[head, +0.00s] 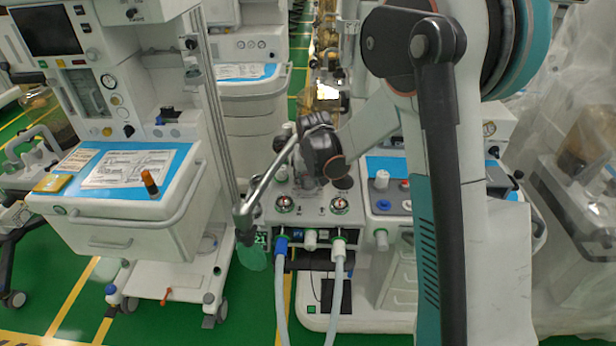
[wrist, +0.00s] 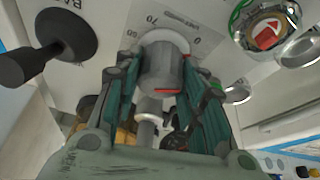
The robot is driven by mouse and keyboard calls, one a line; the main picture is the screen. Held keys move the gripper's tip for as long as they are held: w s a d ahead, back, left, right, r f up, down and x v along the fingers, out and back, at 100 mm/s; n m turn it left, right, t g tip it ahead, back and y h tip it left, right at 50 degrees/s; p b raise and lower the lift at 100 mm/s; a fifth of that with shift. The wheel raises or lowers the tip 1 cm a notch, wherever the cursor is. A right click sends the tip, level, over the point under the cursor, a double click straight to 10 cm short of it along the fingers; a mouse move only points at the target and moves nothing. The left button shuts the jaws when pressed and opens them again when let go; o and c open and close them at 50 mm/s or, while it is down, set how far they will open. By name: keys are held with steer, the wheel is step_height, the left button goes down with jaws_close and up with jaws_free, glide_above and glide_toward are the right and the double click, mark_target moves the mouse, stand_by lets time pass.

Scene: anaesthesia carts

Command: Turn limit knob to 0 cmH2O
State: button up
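The limit knob (wrist: 162,72) is a grey cylinder with a red line on its face, in the upper middle of the wrist view. It sits on a white dial plate (wrist: 190,20) printed with 0 and 70. The two teal-padded fingers of my gripper (wrist: 160,82) flank the knob, one on each side. Their tips are close to its sides. I cannot tell whether both touch it. In the head view my gripper (head: 312,172) is low over the white machine top (head: 300,205), and it hides the knob.
A black lever (wrist: 60,40) stands left of the knob. A round gauge (wrist: 265,30) with a red and green face is on the right. Two hoses (head: 338,290) hang from the machine front. Another cart (head: 140,235) stands left.

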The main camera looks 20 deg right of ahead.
steer(key=shift+n+y, duration=0.9)
steer(key=shift+n, duration=1.5)
steer(key=o, duration=1.1)
steer(key=v, duration=1.2)
steer(key=shift+d, duration=0.1)
